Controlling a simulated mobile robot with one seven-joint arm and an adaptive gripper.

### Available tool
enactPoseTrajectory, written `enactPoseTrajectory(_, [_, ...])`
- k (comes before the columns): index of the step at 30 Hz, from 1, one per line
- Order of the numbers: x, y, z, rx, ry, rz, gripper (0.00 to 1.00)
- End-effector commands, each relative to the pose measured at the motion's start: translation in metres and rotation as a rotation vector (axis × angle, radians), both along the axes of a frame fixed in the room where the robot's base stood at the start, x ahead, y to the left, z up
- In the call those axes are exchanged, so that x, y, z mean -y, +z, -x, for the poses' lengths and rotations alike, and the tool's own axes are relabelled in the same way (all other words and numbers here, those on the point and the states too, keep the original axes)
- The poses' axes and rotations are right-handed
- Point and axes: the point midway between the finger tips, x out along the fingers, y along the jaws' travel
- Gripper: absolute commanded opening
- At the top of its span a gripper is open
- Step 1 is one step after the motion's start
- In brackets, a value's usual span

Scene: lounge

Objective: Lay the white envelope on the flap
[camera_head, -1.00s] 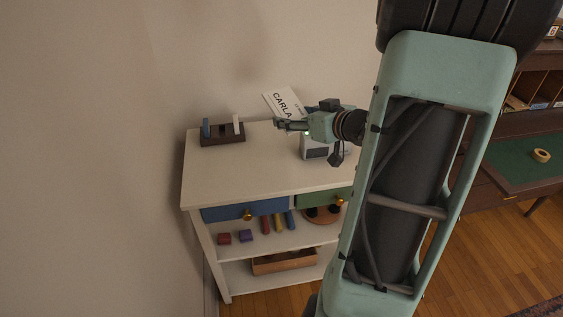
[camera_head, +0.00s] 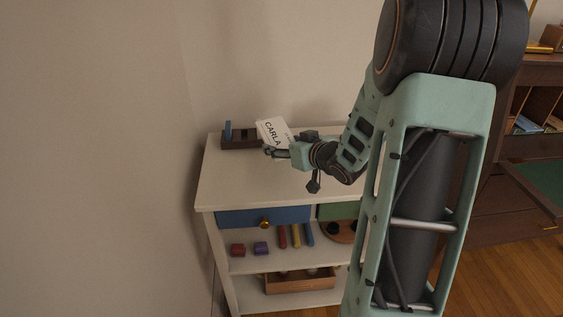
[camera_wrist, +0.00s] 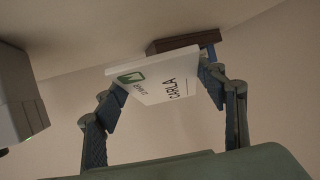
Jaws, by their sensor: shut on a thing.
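The white envelope (camera_head: 274,132), marked "CARLA", is held tilted above the back of the cream cabinet top. It also shows in the wrist view (camera_wrist: 160,80), with a green mark on its face. My gripper (camera_head: 273,151) is shut on its lower edge; the fingers (camera_wrist: 160,100) sit on either side of it in the wrist view. The desk flap with its green surface (camera_head: 545,182) is at the far right, apart from the envelope. Much of it is cut off by the picture edge.
A dark rack (camera_head: 238,140) with a blue piece stands on the cabinet top (camera_head: 240,185), behind and left of the gripper. A grey box (camera_wrist: 15,95) is close by in the wrist view. The desk's pigeonholes (camera_head: 530,110) rise behind the flap.

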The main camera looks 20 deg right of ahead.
Motion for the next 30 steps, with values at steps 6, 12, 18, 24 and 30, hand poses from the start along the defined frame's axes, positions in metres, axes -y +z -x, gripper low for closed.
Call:
enactPoseTrajectory(6, [-0.008,-0.017,-0.009,0.000,0.001,-0.002,0.46])
enactPoseTrajectory(12, [-0.006,-0.043,-0.008,0.000,-0.001,-0.001,0.46])
enactPoseTrajectory(18, [-0.006,-0.041,-0.008,0.001,-0.001,0.000,0.46])
enactPoseTrajectory(24, [-0.006,-0.046,-0.008,0.001,-0.001,0.000,0.66])
enactPoseTrajectory(30, [-0.006,-0.045,-0.007,0.001,-0.001,0.000,0.82])
